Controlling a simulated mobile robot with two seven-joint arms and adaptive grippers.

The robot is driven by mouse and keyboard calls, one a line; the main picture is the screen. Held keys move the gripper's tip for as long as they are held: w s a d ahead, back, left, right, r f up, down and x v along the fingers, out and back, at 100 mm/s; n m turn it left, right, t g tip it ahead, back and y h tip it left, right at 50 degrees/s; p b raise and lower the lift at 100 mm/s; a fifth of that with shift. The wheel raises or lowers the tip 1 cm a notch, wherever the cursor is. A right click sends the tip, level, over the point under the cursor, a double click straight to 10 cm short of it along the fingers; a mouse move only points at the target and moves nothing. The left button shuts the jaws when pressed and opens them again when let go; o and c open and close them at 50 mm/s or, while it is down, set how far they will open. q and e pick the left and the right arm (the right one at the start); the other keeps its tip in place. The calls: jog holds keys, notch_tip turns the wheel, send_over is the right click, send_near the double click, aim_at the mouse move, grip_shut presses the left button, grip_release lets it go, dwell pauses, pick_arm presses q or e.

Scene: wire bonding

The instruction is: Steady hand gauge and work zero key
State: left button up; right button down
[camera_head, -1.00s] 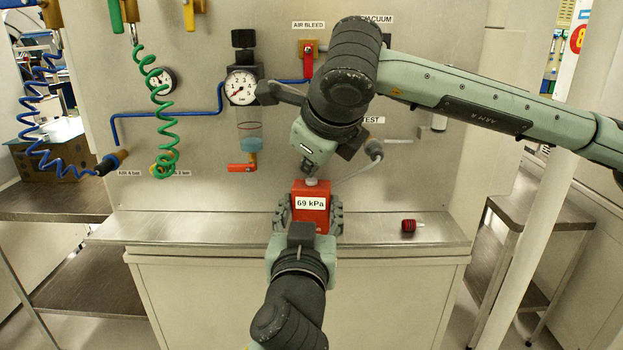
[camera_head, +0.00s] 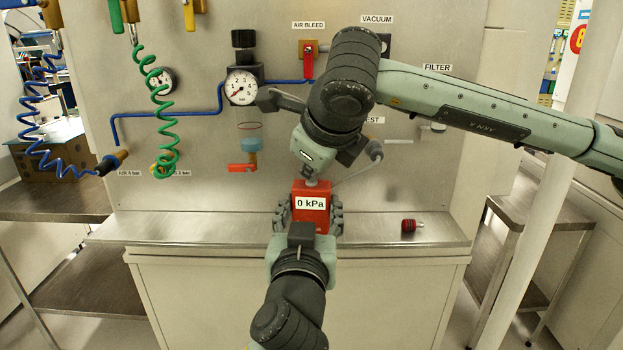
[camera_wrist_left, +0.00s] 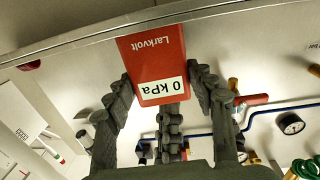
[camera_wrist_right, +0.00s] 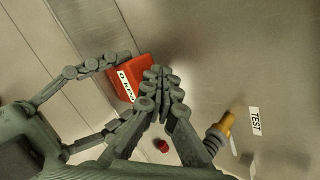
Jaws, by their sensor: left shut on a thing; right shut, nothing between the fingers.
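The hand gauge (camera_head: 311,216) is a red box with a white display reading 0 kPa. It also shows in the left wrist view (camera_wrist_left: 152,62), with "Larkvolt" on its face. My left gripper (camera_head: 309,222) is shut around its two sides, in front of the steel ledge. My right gripper (camera_wrist_right: 160,82) is shut and empty, its fingertips together close to the gauge in the right wrist view; I cannot tell whether they touch it. In the head view its wrist is above the gauge and its fingertips are hard to make out. The zero key cannot be made out.
The panel behind carries a round dial (camera_head: 241,88), a red-levered air bleed valve (camera_head: 309,58) and a coiled green hose (camera_head: 162,110). The ledge's left part is clear.

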aim_at(312, 184)
dwell(0.4)
jog(key=shift+r, duration=0.85)
jog(key=shift+r, duration=2.55)
pick_arm(q)
jog(key=o, duration=1.4)
jog(key=shift+c, duration=0.2)
